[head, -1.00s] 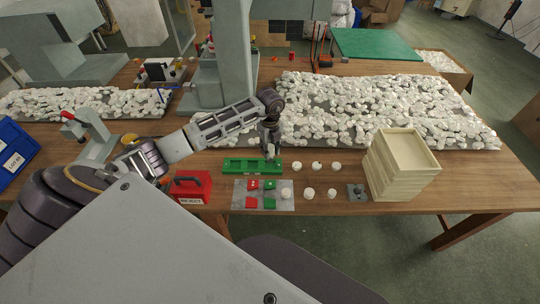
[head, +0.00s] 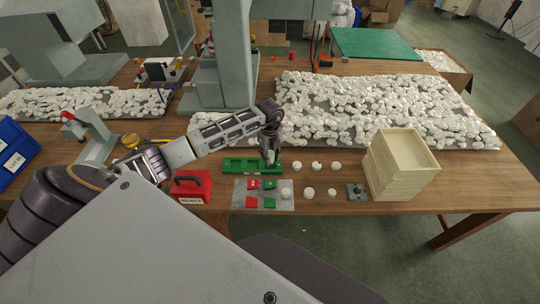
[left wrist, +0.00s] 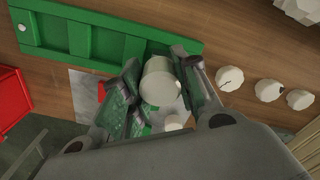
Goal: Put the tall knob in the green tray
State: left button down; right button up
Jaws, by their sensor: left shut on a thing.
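The green tray (head: 235,166) lies on the table, a long shallow holder with compartments. It also shows at the upper left of the left wrist view (left wrist: 55,33). My left gripper (head: 270,160) is over the tray's right end in the head view. It is shut on a pale, round-topped knob (left wrist: 160,82), seen end-on between the fingers in the left wrist view. The knob's height and lower end are hidden, and I cannot tell whether it touches the tray. My right gripper is not in view.
Several loose white knobs (head: 316,166) stand right of the tray. A grey mat (head: 238,196) with red and green squares lies in front. A red box (head: 191,188) is at left, stacked cream trays (head: 380,172) at right. Heaps of white parts (head: 370,105) lie behind.

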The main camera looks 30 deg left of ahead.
pick_arm(q)
jog(key=c, duration=1.2)
grip_release()
jog(key=shift+f, duration=0.1)
jog(key=shift+c, duration=0.2)
jog(key=shift+o, duration=0.8)
jog(key=shift+r, duration=2.85)
notch_tip(320, 180, up, 5)
jog(key=shift+f, duration=0.1)
jog(key=shift+r+b, duration=0.3)
jog(key=shift+r, duration=0.6)
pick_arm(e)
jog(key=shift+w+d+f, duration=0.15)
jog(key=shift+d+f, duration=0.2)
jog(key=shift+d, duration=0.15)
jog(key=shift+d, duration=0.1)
